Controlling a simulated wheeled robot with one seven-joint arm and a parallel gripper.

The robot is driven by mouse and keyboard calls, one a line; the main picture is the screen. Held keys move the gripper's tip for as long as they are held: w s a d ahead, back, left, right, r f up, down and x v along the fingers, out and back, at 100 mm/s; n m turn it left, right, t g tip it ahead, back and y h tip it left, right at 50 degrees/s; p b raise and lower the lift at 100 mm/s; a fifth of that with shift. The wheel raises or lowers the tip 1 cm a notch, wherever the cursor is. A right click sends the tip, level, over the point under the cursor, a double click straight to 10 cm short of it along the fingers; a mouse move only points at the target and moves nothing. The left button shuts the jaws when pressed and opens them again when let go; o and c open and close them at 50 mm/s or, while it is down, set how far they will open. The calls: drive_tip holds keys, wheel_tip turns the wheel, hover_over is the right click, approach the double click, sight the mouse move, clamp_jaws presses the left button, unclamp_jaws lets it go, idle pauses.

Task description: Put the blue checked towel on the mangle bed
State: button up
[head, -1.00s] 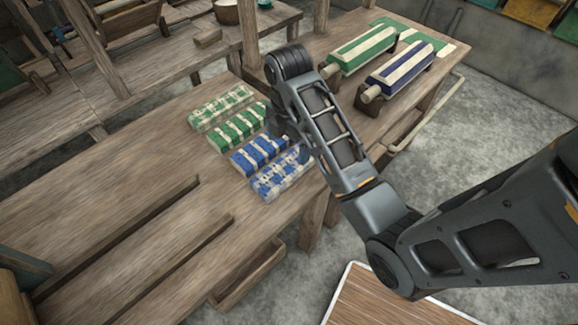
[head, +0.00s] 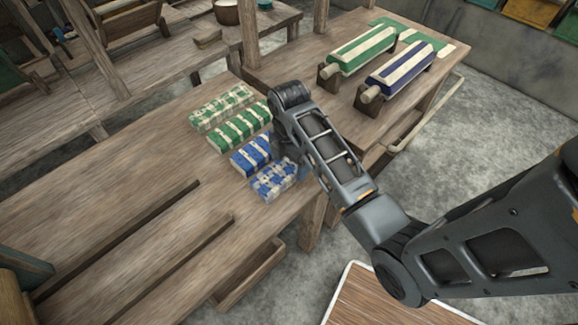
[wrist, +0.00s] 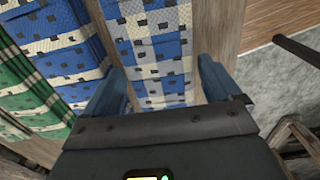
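The blue checked towel (head: 270,183) is a folded blue-and-white bundle at the near end of a row of folded towels on the wooden table. In the wrist view the blue checked towel (wrist: 158,50) lies between the fingers of my gripper (wrist: 160,78), one finger along each long side. The fingers are apart and I see no clear grip on it. In the head view my arm hides most of the gripper. Two dark parallel rails (head: 130,250) run along the table at the lower left; I cannot tell for certain whether this is the mangle bed.
A blue striped towel (head: 250,156) lies close beside it, then a green striped towel (head: 238,127) and a green checked towel (head: 220,106). Two cloth-wrapped rollers, green (head: 360,52) and blue (head: 403,68), rest at the back right. Bare table lies left of the row.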

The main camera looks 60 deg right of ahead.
drive_tip(key=c, duration=0.9)
drive_tip(key=shift+r, duration=0.2)
